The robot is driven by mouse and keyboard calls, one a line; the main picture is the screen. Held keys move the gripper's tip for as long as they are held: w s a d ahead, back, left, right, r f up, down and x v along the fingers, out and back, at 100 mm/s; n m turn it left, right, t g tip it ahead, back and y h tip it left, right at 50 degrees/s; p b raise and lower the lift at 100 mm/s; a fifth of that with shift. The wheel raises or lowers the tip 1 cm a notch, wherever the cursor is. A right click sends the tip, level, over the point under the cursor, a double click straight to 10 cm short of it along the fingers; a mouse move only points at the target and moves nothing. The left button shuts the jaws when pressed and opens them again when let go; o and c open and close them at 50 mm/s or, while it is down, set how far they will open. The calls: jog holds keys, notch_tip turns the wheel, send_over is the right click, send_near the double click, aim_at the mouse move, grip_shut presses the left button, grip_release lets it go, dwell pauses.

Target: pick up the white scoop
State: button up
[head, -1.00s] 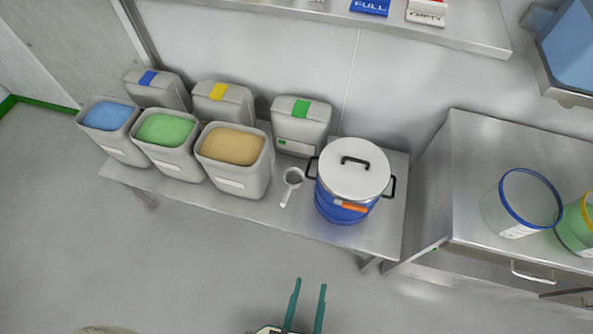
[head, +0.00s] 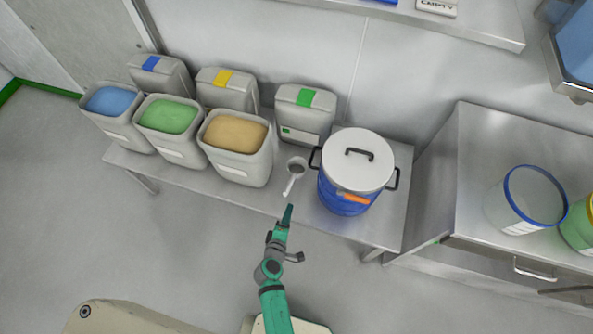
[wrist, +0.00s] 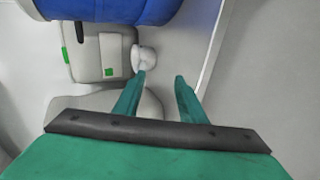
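The white scoop (head: 296,168) lies on the steel bench between the tan-filled bin and the blue pot, its handle pointing toward the front edge. My gripper (head: 286,212) is just in front of the bench, its tip short of the handle end in the head view. In the wrist view my gripper (wrist: 161,77) has two green fingers spread apart with nothing held between them. The scoop (wrist: 144,60) shows there just beyond the left fingertip; whether they touch cannot be told.
The blue pot (head: 345,198) with white lid and black handles stands right of the scoop. The tan-filled bin (head: 240,168) stands left, and a closed grey bin (head: 304,122) with a green tag stands behind. The bench front (head: 268,203) is bare.

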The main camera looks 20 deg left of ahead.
jog(key=n+t, duration=0.1)
jog(key=n, duration=0.1)
send_near(291, 182)
jog(key=f, duration=0.1)
jog(key=shift+h, duration=0.3)
jog(key=x, duration=1)
jog(key=shift+w+a+f, duration=0.15)
jog(key=shift+w+a, duration=0.1)
jog(key=shift+a, duration=0.1)
grip_shut()
